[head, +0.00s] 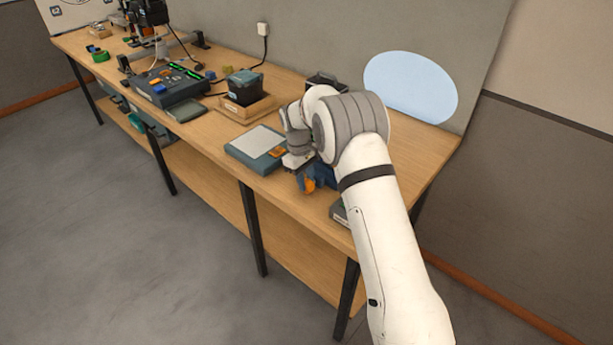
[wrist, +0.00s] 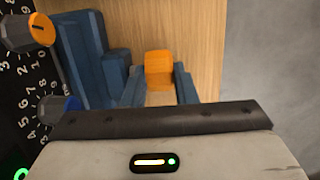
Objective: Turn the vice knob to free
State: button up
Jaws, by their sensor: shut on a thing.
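The vice (head: 323,174) is a blue block near the front edge of the bench, partly hidden behind my arm in the head view. Its blue body (wrist: 84,58) stands at the left of centre in the wrist view. The orange vice knob (head: 309,185) sticks out on the vice's front side. In the wrist view the knob (wrist: 158,68) shows upright between my fingertips. My gripper (wrist: 158,80) is shut on the knob, one blue finger on each side. In the head view my gripper (head: 297,163) is mostly hidden by my wrist. The knob's marking cannot be read.
A dark dial panel with an orange knob (wrist: 28,32) and a blue knob (wrist: 60,108) lies left of the vice in the wrist view. A flat grey-topped device (head: 255,145) and a wooden tray (head: 245,112) stand left of my gripper. The bench's front edge is close.

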jog(key=shift+w+a+g+h+p, duration=0.3)
jog(key=shift+g+h+p, duration=0.45)
jog(key=shift+h, duration=0.15)
jog(key=shift+a+f+g+h, duration=0.15)
jog(key=shift+f+g+h, duration=0.1)
jog(key=shift+g+h, duration=0.65)
jog(key=shift+w+h, duration=0.1)
jog(key=shift+h, duration=0.2)
jog(key=o, duration=0.7)
jog(key=shift+r, duration=0.1)
